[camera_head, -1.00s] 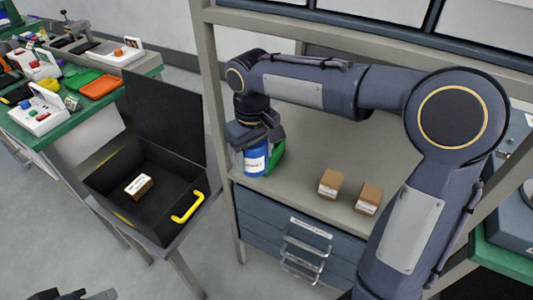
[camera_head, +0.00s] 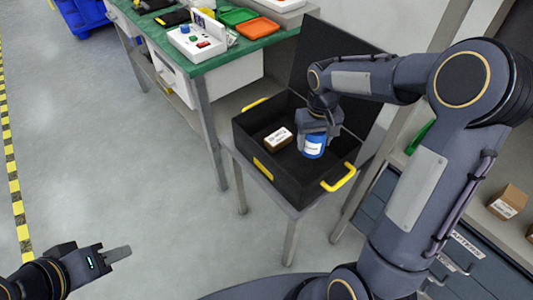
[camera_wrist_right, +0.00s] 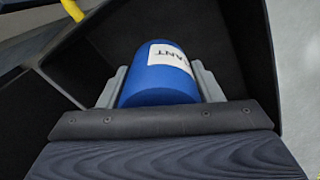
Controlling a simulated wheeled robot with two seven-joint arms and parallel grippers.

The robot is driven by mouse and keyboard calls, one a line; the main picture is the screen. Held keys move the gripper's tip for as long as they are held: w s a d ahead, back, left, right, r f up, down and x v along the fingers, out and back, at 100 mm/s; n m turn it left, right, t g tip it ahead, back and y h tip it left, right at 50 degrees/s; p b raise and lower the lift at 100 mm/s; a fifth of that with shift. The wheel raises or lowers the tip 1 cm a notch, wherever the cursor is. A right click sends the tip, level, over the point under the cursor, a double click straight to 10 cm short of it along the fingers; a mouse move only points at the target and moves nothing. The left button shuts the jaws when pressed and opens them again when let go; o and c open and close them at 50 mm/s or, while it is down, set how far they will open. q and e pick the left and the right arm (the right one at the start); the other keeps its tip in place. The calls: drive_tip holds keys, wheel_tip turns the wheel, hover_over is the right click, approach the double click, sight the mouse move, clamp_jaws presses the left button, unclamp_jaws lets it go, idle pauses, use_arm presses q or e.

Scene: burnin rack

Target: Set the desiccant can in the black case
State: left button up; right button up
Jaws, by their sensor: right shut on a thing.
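The blue desiccant can (camera_head: 314,147) with a white label is in my right gripper (camera_head: 318,136), in the right part of the open black case (camera_head: 302,196). In the right wrist view the can (camera_wrist_right: 158,80) sits between both fingers of the right gripper (camera_wrist_right: 160,88), with the dark case walls around it. I cannot tell whether the can touches the case floor. The case lid stands raised at the back. My left gripper (camera_head: 118,254) is at the lower left, away from the case; its finger gap is not clear.
A small brown box (camera_head: 278,139) with a white label lies in the case, left of the can. The case has yellow handles (camera_head: 339,178) and stands on a small table. A green-topped bench (camera_head: 195,55) is behind it. A shelf with brown boxes (camera_head: 507,203) is at right.

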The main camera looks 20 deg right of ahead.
wheel_tip(320, 180, down, 10)
drive_tip(key=shift+w+f+b, duration=0.1)
drive_tip(key=shift+b, duration=0.85)
drive_tip(key=shift+f, duration=0.15)
drive_tip(key=o, duration=1.1)
